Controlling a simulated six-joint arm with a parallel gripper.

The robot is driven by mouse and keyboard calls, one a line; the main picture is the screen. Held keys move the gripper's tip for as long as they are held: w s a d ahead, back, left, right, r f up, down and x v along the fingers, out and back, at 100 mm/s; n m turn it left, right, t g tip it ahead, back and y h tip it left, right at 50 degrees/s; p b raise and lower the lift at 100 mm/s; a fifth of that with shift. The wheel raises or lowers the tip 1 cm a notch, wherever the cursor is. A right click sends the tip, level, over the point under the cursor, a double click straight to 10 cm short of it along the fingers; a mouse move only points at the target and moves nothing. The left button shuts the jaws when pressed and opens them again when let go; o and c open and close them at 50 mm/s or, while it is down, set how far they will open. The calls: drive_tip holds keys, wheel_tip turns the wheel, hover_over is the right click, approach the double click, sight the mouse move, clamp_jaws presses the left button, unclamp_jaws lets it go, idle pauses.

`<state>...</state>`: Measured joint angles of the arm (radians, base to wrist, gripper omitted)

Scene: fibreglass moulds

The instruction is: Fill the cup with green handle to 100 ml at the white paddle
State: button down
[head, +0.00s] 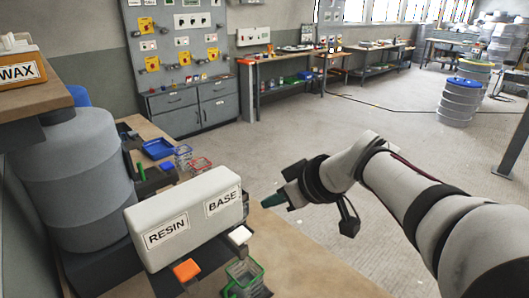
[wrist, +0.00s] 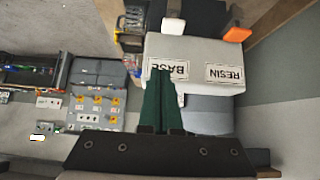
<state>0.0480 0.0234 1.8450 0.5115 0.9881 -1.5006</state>
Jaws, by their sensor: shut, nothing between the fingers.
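The cup with the green handle (head: 243,279) is clear and stands low at the front of the dispenser, just below the white paddle (head: 239,235) in the head view. Its contents are too small to make out. The white paddle is on the BASE side of the white dispenser (head: 180,222); it also shows in the wrist view (wrist: 173,26). My gripper (head: 270,201) is to the right of the dispenser, apart from the cup and the paddle. Its green fingers (wrist: 160,98) are together and empty in the wrist view. I cannot make out the green-handled cup there.
An orange paddle (head: 187,270) is on the RESIN side. A blue-rimmed cup (head: 183,156) and a red-rimmed cup (head: 201,164) stand behind the dispenser, near a blue tray (head: 158,149). A large grey drum (head: 78,180) is at left. Open floor lies at right.

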hover_over(240, 235)
drive_tip(key=d, duration=0.3)
drive_tip(key=f, duration=0.6)
drive_tip(key=shift+w+a+f, duration=0.15)
drive_tip(key=shift+w+f, duration=0.15)
drive_tip(key=shift+f, duration=0.05)
drive_tip(key=f, duration=0.3)
drive_tip(key=shift+w+a+f, duration=0.15)
drive_tip(key=shift+w+f, duration=0.05)
drive_tip(key=shift+f, duration=0.5)
wheel_tip(240, 235, down, 2)
drive_tip(key=shift+f, duration=0.1)
drive_tip(key=shift+s+f, duration=0.1)
drive_tip(key=shift+f, duration=0.15)
idle(1.1)
drive_tip(key=shift+r, duration=0.1)
